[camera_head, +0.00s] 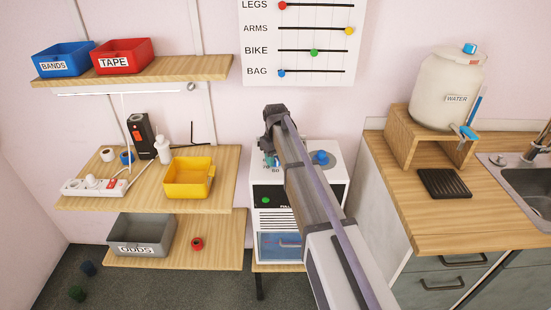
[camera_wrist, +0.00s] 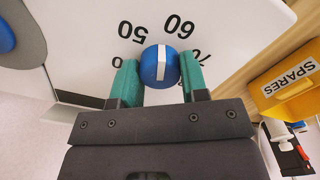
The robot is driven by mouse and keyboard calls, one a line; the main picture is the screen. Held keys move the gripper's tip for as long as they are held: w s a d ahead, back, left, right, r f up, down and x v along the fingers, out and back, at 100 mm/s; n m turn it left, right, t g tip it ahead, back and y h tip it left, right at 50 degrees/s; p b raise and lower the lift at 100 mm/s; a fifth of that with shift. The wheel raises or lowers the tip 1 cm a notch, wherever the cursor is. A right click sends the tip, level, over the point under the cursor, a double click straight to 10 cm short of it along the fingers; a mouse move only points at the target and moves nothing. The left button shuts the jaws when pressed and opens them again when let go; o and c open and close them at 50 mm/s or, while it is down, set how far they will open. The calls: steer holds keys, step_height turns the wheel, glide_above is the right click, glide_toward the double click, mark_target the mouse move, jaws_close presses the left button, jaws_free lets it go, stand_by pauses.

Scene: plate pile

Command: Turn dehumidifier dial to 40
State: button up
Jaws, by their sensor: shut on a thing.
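The dehumidifier (camera_head: 335,185) is a white box on a low stand in the middle of the head view, partly hidden by my arm. Its dial (camera_wrist: 153,66) is a round blue knob with a white stripe in the wrist view. The stripe's far end points between the printed 50 and 60. The 70 is partly covered by a finger, and another number at the left is mostly hidden. My gripper (camera_wrist: 158,70) has its green fingers on both sides of the dial, shut on it. In the head view my arm hides the dial.
A second blue knob (camera_head: 320,158) sits on the dehumidifier's top, right of my arm. Shelves at the left hold a yellow bin (camera_head: 188,178), which reads SPARES in the wrist view (camera_wrist: 285,80). A counter (camera_head: 430,215) with a water dispenser (camera_head: 447,90) stands close at the right.

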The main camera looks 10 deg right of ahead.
steer(key=n, duration=0.5)
steer(key=shift+n, duration=0.3)
steer(key=n, duration=0.9)
steer(key=shift+n, duration=0.4)
steer(key=n, duration=0.4)
steer(key=shift+n, duration=0.3)
steer(key=o, duration=0.9)
